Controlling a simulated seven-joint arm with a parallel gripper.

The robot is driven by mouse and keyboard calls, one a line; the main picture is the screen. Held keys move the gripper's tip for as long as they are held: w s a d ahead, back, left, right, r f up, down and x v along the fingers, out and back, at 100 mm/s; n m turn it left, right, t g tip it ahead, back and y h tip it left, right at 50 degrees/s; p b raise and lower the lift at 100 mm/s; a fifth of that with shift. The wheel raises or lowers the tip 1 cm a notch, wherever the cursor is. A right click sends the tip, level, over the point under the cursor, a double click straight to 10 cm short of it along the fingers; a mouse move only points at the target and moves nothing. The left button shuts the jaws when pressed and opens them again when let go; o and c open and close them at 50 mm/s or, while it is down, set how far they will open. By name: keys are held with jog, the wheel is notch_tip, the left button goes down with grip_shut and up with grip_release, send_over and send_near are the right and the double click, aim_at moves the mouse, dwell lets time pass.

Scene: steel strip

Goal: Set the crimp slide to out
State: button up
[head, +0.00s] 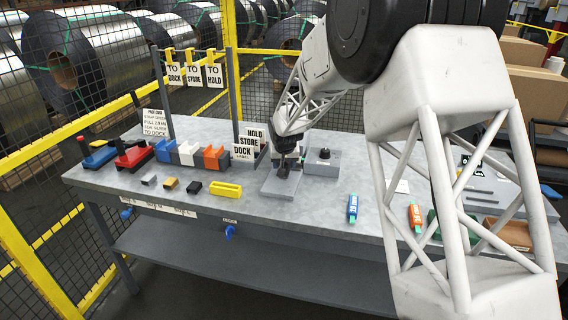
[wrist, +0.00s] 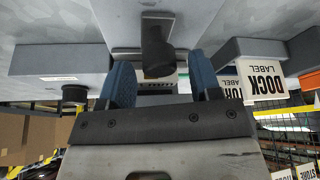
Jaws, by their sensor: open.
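A grey metal fixture (head: 276,186) stands on the bench below my gripper (head: 285,170). In the wrist view a dark rounded knob (wrist: 157,52) on a grey bar (wrist: 140,17) lies between my two blue fingers (wrist: 162,78); I take it to be the crimp slide's handle. The fingers are apart, one on each side of the knob, and I cannot tell whether either touches it. In the head view my arm and gripper hide the knob, so the slide's setting cannot be read there.
A grey block with a black knob (head: 324,153) stands right of the fixture. Label cards (head: 244,151) stand close at its left. Mesh fencing (head: 110,60) stands behind the bench.

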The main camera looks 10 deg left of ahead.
grip_shut()
dwell(0.4)
jog(key=shift+s, duration=6.2)
jog(key=shift+f, duration=0.1)
grip_release()
jog(key=shift+r, duration=0.2)
jog(key=a+v, duration=0.1)
jog(key=v, duration=0.6)
jog(key=shift+s+d+r, duration=0.2)
jog(key=shift+d, duration=0.3)
